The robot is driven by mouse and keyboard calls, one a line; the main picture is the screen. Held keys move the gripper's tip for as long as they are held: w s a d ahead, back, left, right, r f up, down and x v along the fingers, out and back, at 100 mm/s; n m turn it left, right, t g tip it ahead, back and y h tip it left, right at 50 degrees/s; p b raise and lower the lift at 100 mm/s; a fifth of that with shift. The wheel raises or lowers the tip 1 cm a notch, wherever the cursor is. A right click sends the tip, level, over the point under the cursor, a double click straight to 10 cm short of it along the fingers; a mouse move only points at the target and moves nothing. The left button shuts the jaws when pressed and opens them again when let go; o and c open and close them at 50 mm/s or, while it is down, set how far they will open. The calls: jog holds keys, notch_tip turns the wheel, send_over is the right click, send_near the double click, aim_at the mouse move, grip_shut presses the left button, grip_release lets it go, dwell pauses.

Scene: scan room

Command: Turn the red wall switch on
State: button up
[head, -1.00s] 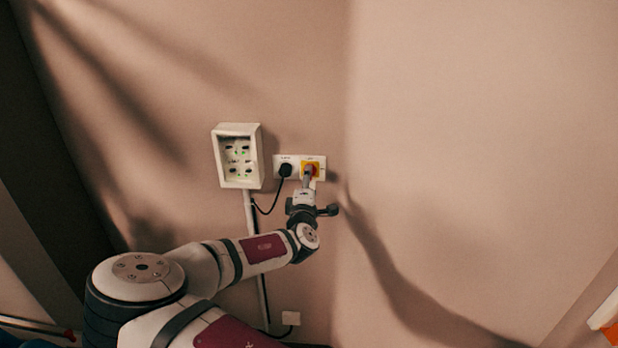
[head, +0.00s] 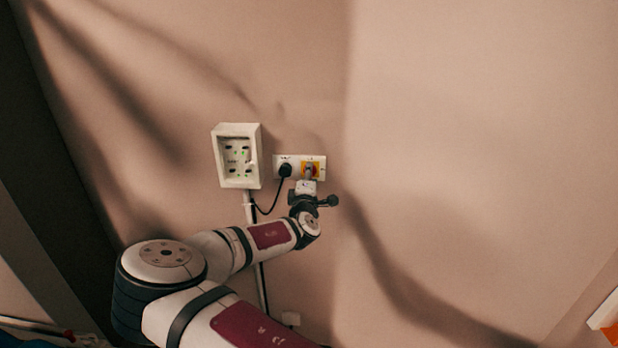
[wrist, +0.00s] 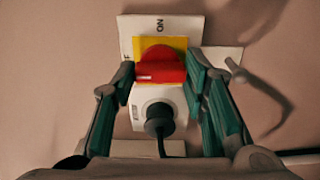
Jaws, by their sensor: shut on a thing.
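The red wall switch (wrist: 160,66) is a round red knob on a yellow plate (wrist: 183,46), set in a white wall panel. My gripper (wrist: 161,76) has its green-padded fingers on either side of the knob, shut on it. The knob's white mark is at its lower left in the wrist view, and lettering shows above and left of the plate. In the head view, the yellow plate (head: 318,165) sits at the panel's right, and my gripper (head: 308,176) reaches it from below, hiding most of the knob.
A black plug (head: 285,170) with a cable sits in the panel just left of the switch; it also shows below the knob in the wrist view (wrist: 159,118). A white open box (head: 255,160) is mounted further left. The wall on the right is bare.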

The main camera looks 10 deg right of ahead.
jog(key=shift+m, duration=0.3)
jog(key=shift+m+p, duration=1.65)
jog(key=shift+m, duration=6.95)
jog(key=o, duration=1.2)
jog(key=shift+c, duration=0.2)
jog(key=v, duration=1.2)
